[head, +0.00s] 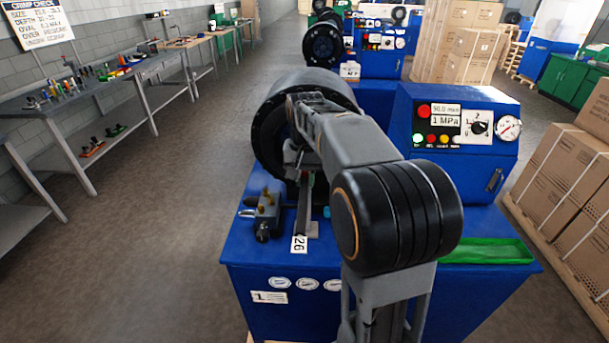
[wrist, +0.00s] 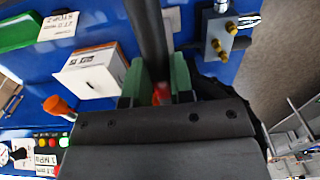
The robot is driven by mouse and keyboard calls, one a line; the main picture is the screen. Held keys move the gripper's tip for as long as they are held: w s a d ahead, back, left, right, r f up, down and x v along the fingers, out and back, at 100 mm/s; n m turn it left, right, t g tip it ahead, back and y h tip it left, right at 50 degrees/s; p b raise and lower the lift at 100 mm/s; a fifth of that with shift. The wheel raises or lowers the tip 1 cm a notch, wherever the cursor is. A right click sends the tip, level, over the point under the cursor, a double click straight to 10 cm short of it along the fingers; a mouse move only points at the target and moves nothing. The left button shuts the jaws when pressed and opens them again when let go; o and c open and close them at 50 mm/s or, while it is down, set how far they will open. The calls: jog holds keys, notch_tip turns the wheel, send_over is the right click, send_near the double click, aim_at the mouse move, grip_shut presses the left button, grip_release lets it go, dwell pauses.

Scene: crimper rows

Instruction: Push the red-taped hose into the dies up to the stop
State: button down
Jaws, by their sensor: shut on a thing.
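In the wrist view my gripper (wrist: 160,85) has its green fingers shut on a dark hose (wrist: 148,35), with a patch of red tape (wrist: 161,95) between them. The hose runs up out of the picture. In the head view the hose (head: 303,208) hangs below my arm at the front of the blue crimper, near a white tag "26" (head: 299,244). My gripper (head: 305,178) is mostly hidden by my arm there. The crimper's black round head (head: 268,140) stands behind it. The dies, the stop and the hose's end in them are hidden.
A valve block (head: 264,212) with fittings stands left of the hose. The control panel (head: 460,125) reads "1 MPa". A green tray (head: 488,251) lies at the bench's right. The wrist view shows a white box (wrist: 92,75) and an orange-capped lever (wrist: 58,107) near the gripper.

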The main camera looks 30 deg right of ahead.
aim_at(306, 172)
jog(key=shift+w+f, duration=0.15)
jog(key=shift+f, duration=0.5)
jog(key=shift+w+d+p, duration=0.35)
jog(key=shift+w+p, duration=0.05)
jog(key=shift+w, duration=0.15)
jog(key=shift+w+d+f+p, duration=0.1)
jog(key=shift+w+d+p, duration=0.25)
jog(key=shift+w, duration=0.2)
jog(key=shift+w+d+f+p, duration=0.1)
jog(key=shift+w+d+p, duration=0.25)
jog(key=shift+w, duration=0.2)
jog(key=shift+f, duration=0.45)
grip_release()
jog(key=shift+r, duration=0.15)
